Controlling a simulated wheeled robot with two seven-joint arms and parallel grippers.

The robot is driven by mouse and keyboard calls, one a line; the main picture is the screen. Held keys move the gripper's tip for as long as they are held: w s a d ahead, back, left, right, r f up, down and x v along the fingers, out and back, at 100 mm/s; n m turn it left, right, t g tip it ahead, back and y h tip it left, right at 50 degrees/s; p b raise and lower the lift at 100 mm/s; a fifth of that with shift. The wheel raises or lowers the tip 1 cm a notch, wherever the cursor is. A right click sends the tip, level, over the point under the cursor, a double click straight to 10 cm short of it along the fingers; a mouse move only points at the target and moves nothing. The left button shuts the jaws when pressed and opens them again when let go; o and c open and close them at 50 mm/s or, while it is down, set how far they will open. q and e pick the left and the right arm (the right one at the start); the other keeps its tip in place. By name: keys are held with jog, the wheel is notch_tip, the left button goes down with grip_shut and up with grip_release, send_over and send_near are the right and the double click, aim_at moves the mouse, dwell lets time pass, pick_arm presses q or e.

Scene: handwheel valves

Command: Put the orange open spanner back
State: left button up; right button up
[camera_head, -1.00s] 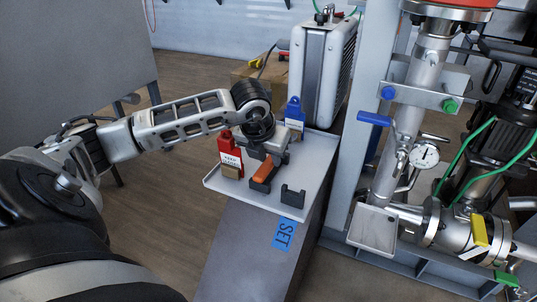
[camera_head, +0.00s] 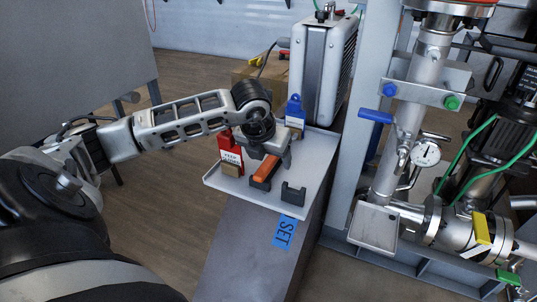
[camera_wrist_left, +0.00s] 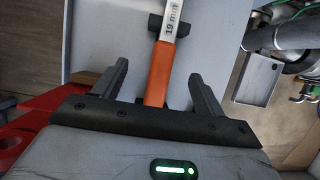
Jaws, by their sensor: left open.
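The orange open spanner (camera_head: 266,168) lies on the small grey shelf (camera_head: 318,172), its near end in a dark cradle (camera_head: 260,184). In the left wrist view its orange handle (camera_wrist_left: 160,75) runs between my fingers, and its silver shank (camera_wrist_left: 171,22) reads "19 mm" and crosses another dark cradle piece (camera_wrist_left: 183,25). Its jaw end is out of that view. My left gripper (camera_wrist_left: 160,88) is open, with one finger on each side of the handle and a gap to both. In the head view the left gripper (camera_head: 268,146) hangs over the spanner and partly hides it. My right gripper is not in view.
A dark cradle (camera_head: 293,194) stands empty to the right. A red tagged lockout piece (camera_head: 230,152) with a padlock and a blue one (camera_head: 295,110) stand close to the gripper. A silver-grey case (camera_head: 318,70) is behind. Pipes and a gauge (camera_head: 426,153) stand at right.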

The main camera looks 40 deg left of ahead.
pick_arm(q)
jog(key=shift+f, duration=0.1)
jog(key=shift+s+r+p, duration=0.15)
jog(key=shift+r+p, duration=0.25)
jog(key=shift+p, duration=0.05)
jog(key=shift+p+v, duration=0.7)
jog(key=shift+v, duration=0.45)
jog(key=shift+p+v, duration=0.8)
jog(key=shift+v, duration=0.6)
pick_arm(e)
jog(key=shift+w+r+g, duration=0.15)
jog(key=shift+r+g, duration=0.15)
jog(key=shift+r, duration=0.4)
pick_arm(q)
jog(key=shift+p+v, duration=0.35)
jog(key=shift+v, duration=0.55)
jog(key=p+v, duration=0.3)
jog(key=v, duration=1.1)
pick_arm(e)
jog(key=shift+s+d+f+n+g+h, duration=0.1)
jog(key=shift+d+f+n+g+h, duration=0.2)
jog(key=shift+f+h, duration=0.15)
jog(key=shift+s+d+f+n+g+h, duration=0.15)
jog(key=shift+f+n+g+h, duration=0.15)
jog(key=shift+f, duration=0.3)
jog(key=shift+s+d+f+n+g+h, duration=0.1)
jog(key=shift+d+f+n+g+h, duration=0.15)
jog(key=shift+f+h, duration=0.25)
